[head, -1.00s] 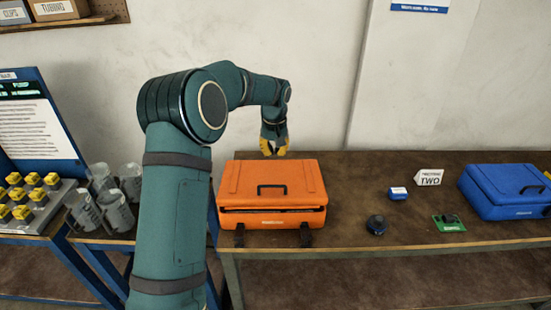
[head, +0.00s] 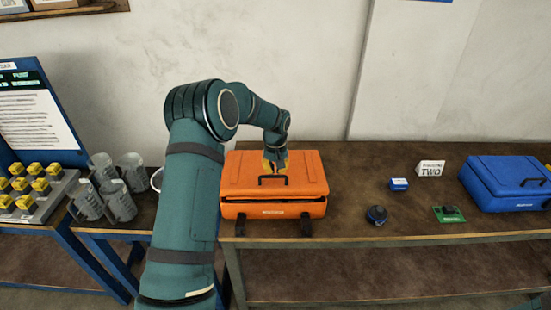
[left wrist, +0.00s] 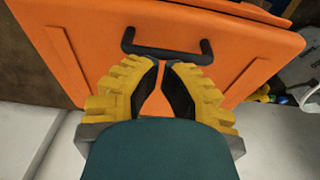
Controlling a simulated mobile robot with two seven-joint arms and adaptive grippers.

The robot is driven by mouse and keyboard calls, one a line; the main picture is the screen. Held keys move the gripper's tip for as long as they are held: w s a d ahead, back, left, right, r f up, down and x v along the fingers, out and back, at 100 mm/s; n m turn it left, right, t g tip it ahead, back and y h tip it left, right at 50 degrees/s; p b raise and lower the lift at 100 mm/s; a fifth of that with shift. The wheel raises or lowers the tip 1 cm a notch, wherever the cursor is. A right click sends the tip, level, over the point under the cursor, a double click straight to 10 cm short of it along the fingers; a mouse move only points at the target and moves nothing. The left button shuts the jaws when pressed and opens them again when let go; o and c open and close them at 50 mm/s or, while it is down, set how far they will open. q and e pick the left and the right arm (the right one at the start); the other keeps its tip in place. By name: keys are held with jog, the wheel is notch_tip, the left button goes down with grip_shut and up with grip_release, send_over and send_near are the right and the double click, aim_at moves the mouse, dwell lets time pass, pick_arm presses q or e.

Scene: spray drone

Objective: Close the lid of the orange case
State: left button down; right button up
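The orange case (head: 273,209) stands near the front edge of the brown table. Two dark latches hang down at the front. A black handle (head: 273,180) sits on the lid. My left gripper (head: 275,167) is at the lid's top, just behind the handle. In the left wrist view its yellow-padded fingers (left wrist: 161,64) have their tips nearly together, over the orange lid (left wrist: 225,40), with nothing between them. My right gripper is not in view.
A blue case (head: 505,185) stands at the right. Clear cups (head: 118,200) stand left of my arm.

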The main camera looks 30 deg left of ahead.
aim_at(275, 185)
pick_arm(q)
jog(key=shift+f, duration=0.45)
jog(key=f+b, duration=0.1)
jog(key=s+f+b, duration=0.1)
jog(key=f+b, duration=0.1)
jog(key=shift+s+d+f, duration=0.15)
jog(key=shift+d, duration=0.25)
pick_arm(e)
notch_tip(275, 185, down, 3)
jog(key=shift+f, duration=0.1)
pick_arm(q)
jog(key=shift+r+p, duration=0.35)
jog(key=r, duration=0.1)
jog(key=r+p, duration=0.1)
jog(key=r, duration=0.1)
jog(key=r+p, duration=0.1)
jog(key=shift+s+d+r, duration=0.2)
jog(key=shift+s+r, duration=0.05)
jog(key=shift+r, duration=0.1)
notch_tip(275, 185, up, 9)
jog(key=s+d, duration=0.1)
jog(key=shift+s+f, duration=0.2)
jog(key=shift+s, duration=0.1)
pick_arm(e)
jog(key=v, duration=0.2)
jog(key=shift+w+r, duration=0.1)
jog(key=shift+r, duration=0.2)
